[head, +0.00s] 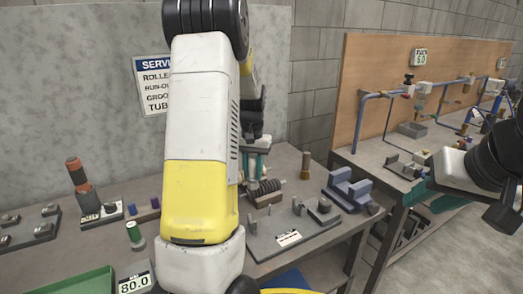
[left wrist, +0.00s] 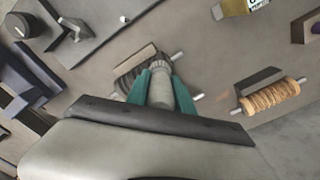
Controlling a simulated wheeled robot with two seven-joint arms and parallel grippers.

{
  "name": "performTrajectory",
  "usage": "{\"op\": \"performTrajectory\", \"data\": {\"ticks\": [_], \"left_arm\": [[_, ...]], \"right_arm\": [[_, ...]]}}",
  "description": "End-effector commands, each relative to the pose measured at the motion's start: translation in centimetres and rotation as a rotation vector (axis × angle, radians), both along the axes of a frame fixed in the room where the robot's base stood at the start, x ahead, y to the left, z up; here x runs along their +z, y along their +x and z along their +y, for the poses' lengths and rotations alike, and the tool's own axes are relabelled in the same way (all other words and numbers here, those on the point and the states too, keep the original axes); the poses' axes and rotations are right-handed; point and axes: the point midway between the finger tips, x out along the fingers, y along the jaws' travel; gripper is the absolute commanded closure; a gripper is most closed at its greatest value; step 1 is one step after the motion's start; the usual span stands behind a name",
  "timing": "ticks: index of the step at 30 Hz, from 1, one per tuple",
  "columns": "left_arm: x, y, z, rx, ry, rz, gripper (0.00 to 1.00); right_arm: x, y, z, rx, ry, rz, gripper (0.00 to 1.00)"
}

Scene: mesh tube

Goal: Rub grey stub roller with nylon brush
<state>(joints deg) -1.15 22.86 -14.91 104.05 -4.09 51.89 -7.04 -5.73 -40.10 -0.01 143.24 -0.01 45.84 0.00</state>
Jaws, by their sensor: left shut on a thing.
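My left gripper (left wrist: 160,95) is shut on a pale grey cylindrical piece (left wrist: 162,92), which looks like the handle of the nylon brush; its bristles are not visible. In the head view my left gripper (head: 254,168) is partly hidden by my left arm, with its teal fingers pointing down beside a dark ribbed roller (head: 266,187). In the left wrist view a grey ribbed piece on a stand (left wrist: 133,66) lies just past the fingertips, with metal rod ends showing; I cannot tell whether the held piece touches it. My right gripper (head: 505,205) hangs away at the far right.
A tan ribbed roller (left wrist: 268,97) sits on another stand to the right in the left wrist view. A grey fixture plate (head: 290,235), a blue-grey block (head: 348,188) and a brown cylinder (head: 306,165) stand nearby. A green tray (head: 75,285) lies front left.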

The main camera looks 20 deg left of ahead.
Motion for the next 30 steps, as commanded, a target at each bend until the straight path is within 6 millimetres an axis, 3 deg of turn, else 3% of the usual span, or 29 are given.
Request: {"op": "performTrajectory", "data": {"ticks": [4, 6, 24, 30], "left_arm": [[0.3, 0.0, 0.0, -0.003, 0.0, -0.002, 1.0], [2.0, 0.0, 0.0, -0.002, 0.0, -0.007, 1.0], [7.2, -1.1, 0.1, -0.002, 0.0, -0.003, 1.0], [8.1, -1.4, 0.1, -0.001, 0.0, -0.002, 1.0]], "right_arm": [[0.0, 0.0, 0.0, 0.0, 0.0, 0.0, 0.64], [0.0, 0.0, 0.0, 0.0, 0.0, -0.001, 0.64], [0.0, 0.0, 0.0, 0.0, 0.0, 0.0, 0.64], [0.0, 0.0, 0.0, 0.0, 0.0, 0.0, 0.64]]}}
